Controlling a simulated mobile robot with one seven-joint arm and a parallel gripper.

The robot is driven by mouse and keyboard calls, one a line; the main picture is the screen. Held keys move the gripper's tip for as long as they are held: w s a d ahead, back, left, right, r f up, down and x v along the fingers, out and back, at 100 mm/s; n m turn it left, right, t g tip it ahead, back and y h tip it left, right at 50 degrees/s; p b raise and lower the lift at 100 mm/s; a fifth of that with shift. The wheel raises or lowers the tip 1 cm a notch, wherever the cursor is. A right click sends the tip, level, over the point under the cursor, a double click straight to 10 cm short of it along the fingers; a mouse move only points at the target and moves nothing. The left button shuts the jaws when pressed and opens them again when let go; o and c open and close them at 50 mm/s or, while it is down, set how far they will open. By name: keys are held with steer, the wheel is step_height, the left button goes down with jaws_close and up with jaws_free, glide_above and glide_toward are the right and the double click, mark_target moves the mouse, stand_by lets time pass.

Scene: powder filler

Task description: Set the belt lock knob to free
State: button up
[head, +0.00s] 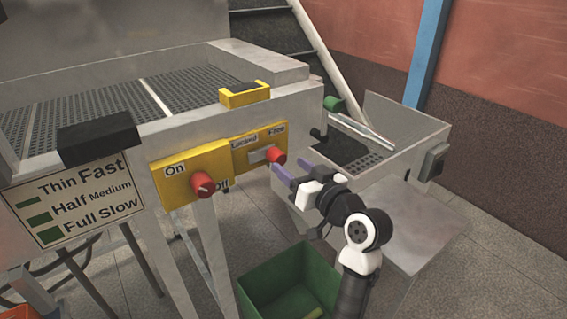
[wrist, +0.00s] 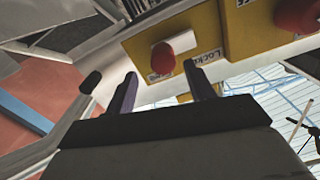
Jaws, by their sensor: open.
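The belt lock knob (head: 276,157) is a red knob at the right end of a pale grey bar, on a yellow plate (head: 245,160) marked Locked on the left and Free on the right. The red end is on the Free side. In the wrist view, the red knob (wrist: 163,58) shows between the two fingertips, with the pale bar to its upper right. My gripper (head: 277,168) is open, with its purple fingers just below and close to the knob. In the wrist view my gripper (wrist: 160,69) looks empty. I cannot tell whether a finger touches the knob.
A red On/Off knob (head: 203,185) is on the yellow plate to the left. A yellow block (head: 244,94) is on the rim above. A metal hopper (head: 400,125) with a green-ended handle (head: 334,104) is at right. A green bin (head: 290,268) stands below.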

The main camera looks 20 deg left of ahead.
steer(key=b+v, duration=0.1)
steer(key=v, duration=0.8)
